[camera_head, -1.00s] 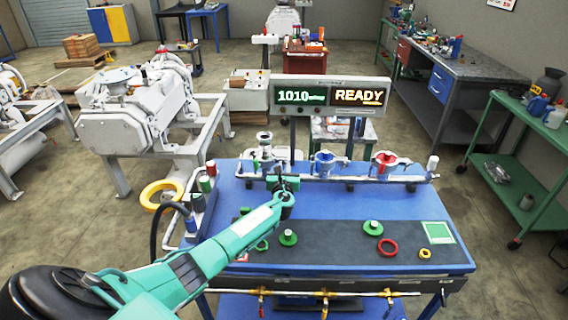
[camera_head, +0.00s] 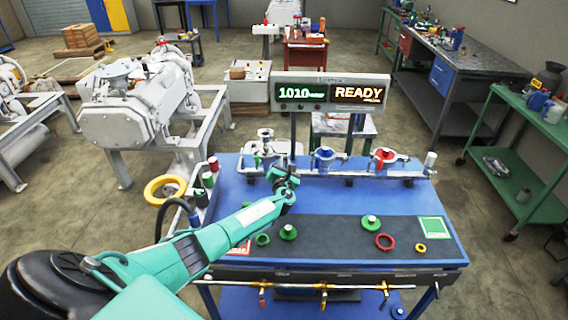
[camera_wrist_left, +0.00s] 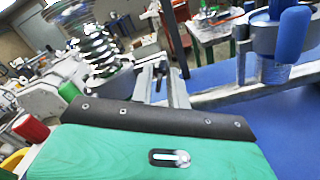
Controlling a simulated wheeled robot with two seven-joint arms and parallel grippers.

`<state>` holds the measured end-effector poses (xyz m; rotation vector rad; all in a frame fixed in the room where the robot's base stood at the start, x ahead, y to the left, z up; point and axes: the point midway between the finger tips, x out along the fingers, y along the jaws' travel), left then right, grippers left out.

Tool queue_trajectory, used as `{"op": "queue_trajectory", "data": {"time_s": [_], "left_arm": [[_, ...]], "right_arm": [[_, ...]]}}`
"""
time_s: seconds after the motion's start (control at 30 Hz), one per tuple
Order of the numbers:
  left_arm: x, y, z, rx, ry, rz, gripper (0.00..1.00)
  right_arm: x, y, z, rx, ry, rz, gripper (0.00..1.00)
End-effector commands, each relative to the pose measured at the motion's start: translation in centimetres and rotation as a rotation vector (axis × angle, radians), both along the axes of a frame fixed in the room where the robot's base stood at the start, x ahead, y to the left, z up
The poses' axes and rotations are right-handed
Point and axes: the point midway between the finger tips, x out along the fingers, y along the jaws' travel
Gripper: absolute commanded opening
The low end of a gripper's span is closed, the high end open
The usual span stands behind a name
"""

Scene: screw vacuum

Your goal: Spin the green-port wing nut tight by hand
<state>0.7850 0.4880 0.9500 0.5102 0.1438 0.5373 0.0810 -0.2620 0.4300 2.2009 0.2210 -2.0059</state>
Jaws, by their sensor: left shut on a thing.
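The green port (camera_head: 265,142) is the leftmost of three ports on the pipe at the back of the blue bench. My left gripper (camera_head: 276,172) is at its front, its wrist rolled over, and hides much of its lower part. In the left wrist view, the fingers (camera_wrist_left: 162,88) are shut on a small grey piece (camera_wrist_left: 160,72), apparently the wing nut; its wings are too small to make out. A ribbed metal bellows (camera_wrist_left: 95,50) stands just beyond. My right gripper is not in view.
The blue port (camera_head: 326,158) and red port (camera_head: 384,157) stand to the right along the pipe. Green caps (camera_head: 288,232) and a red ring (camera_head: 385,242) lie on the dark mat. A display (camera_head: 330,92) reading READY stands behind.

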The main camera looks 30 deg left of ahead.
Motion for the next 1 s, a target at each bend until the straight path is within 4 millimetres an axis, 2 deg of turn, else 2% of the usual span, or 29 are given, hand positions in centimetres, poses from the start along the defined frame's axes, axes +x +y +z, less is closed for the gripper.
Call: {"op": "queue_trajectory", "data": {"time_s": [0.3, 0.33, 0.4, 0.77, 1.0], "left_arm": [[0.0, 0.0, -0.1, 0.0, 0.002, 0.0, 0.0], [0.0, 0.0, -0.1, 0.0, 0.002, 0.0, 0.22], [0.0, 0.0, -0.1, 0.0, 0.002, 0.0, 0.36], [-0.2, -0.1, -0.1, 0.0, 0.0, -0.001, 0.37], [-2.4, -1.4, -0.1, -0.001, 0.001, -0.003, 0.37]], "right_arm": [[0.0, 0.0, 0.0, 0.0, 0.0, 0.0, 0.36], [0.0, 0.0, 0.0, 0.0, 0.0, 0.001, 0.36], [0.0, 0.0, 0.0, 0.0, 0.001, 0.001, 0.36], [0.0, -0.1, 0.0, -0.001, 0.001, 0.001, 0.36], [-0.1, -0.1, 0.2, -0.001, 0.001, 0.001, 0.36]]}}
